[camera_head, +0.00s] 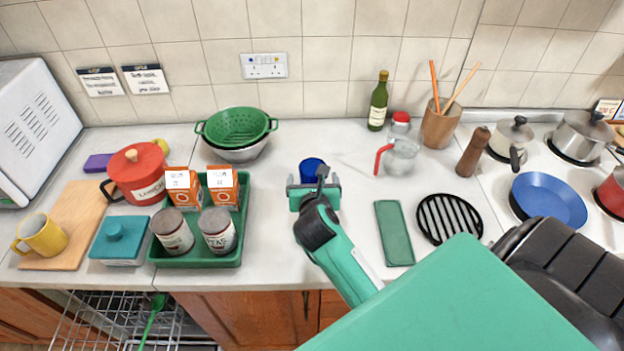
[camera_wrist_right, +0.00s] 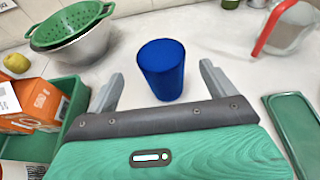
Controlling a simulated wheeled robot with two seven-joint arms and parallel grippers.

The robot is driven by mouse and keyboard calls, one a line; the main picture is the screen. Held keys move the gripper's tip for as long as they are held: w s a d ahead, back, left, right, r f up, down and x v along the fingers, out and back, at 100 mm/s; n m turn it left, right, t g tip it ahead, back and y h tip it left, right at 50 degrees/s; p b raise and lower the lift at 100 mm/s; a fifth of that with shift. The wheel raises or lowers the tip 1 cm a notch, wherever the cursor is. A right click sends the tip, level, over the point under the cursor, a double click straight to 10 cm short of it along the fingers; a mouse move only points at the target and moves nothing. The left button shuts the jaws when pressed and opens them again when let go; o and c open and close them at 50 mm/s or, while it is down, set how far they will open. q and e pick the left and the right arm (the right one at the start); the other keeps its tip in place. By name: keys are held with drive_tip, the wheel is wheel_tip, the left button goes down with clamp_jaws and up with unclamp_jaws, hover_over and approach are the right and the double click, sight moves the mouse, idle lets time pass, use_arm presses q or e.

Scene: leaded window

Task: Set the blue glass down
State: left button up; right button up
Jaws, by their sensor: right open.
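The blue glass (camera_head: 311,169) stands upright on the pale worktop, just beyond my right gripper (camera_head: 314,188). In the right wrist view the blue glass (camera_wrist_right: 163,69) shows whole, ahead of and between the two spread grey fingers of my right gripper (camera_wrist_right: 159,80). The fingers are open and I see no contact with the glass. In the head view the gripper hides the lower part of the glass. My left gripper does not show.
A green tray (camera_head: 195,258) with jars and orange boxes stands to the left. A green colander (camera_head: 237,127) is behind left. A measuring jug (camera_head: 400,157), a flat green board (camera_head: 394,232) and a black trivet (camera_head: 449,217) lie to the right. The worktop around the glass is clear.

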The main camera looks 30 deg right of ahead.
sight(312, 162)
drive_tip(key=shift+x, duration=0.75)
drive_tip(key=p+x, duration=0.2)
drive_tip(key=x, duration=0.2)
drive_tip(key=shift+w+d+r, duration=0.1)
drive_tip(key=shift+w+d, duration=0.15)
drive_tip(key=shift+w+d+f+p, duration=0.2)
drive_tip(key=shift+w+p, duration=0.1)
drive_tip(key=c, duration=1.3)
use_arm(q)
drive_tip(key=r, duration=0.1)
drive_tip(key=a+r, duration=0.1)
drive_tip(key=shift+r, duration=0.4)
use_arm(e)
drive_tip(key=c, duration=0.3)
drive_tip(key=shift+r, duration=0.1)
drive_tip(key=shift+c, duration=0.2)
